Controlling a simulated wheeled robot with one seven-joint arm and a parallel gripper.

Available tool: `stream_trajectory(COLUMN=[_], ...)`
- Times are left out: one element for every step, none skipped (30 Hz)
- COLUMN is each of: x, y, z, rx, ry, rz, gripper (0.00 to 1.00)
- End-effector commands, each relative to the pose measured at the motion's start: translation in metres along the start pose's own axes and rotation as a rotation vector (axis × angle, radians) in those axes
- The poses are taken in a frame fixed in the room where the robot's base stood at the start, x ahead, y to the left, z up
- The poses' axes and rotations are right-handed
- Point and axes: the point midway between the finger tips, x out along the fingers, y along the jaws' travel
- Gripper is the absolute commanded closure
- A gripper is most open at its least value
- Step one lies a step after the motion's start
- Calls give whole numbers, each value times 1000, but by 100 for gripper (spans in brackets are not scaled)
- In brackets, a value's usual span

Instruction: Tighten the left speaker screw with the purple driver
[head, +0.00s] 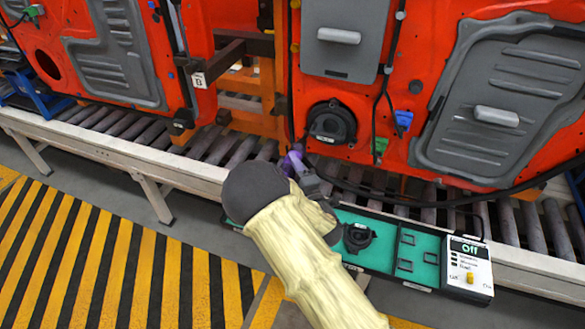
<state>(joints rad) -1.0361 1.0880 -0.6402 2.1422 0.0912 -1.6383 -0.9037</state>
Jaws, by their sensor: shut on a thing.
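My gripper (299,170) is shut on the purple driver (291,159), in front of the lower edge of the red door. The jaws hide part of the driver, and I cannot make out its tip. A round black speaker (331,123) is mounted low on the door, above and to the right of the gripper. The driver is below and left of the speaker and looks apart from it. The speaker's left screw is too small to tell.
A teal tray (424,246) beside the roller conveyor (237,151) holds a round black part (358,237). My arm hides its left part. A box reading "Off" (468,266) stands at its right end. Black cables cross the rollers. Another red door (90,40) hangs at left.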

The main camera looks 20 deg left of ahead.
Motion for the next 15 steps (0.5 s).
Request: stream_trajectory(x=[1,1,1,1,2,2,2,2,2,2,3,3,3,3,4], y=[2,2,2,2,2,2,2,2,2,2,2,2,2,2,2], z=[0,1,1,1,1,2,2,2,2,2,3,3,3,3,4], rx=[0,-1,-1,-1,-1,-1,-1,-1,-1,-1,-1,-1,-1,-1,-1], ry=[0,0,0,0,0,-1,-1,-1,-1,-1,-1,-1,-2,-2,-2], rz=[5,5,5,5,5,5,5,5,5,5,5,5,5,5,5], gripper=[100,100,100,100,100,100,100,100,100,100,100,100,100,100,100])
